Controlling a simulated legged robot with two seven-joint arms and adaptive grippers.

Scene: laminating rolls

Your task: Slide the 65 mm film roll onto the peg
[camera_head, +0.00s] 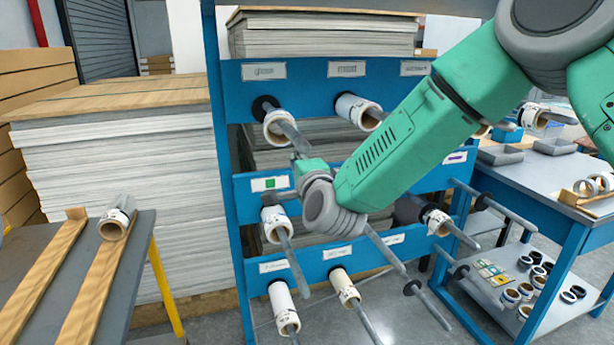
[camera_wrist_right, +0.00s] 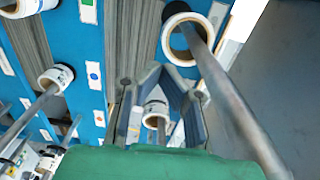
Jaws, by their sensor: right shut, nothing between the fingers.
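In the head view my right gripper (camera_head: 299,150) is in front of the rack, close to the peg of the upper left roll. It is shut with nothing held. Its fingers also show in the right wrist view (camera_wrist_right: 162,78). The upper left film roll (camera_head: 273,130) sits around its grey peg (camera_head: 290,133); a roll (camera_wrist_right: 167,40) around a peg also shows in the wrist view. A loose white film roll (camera_head: 116,223) lies on wooden rails on the left table. I cannot read which roll is 65 mm. My left gripper is not in view.
The blue rack (camera_head: 300,97) carries several other rolls and protruding pegs, including a bare peg (camera_head: 425,303) at lower right. Paper stacks (camera_head: 110,150) stand behind the left table (camera_head: 25,255). A blue workbench (camera_head: 535,190) with trays and rolls is at right.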

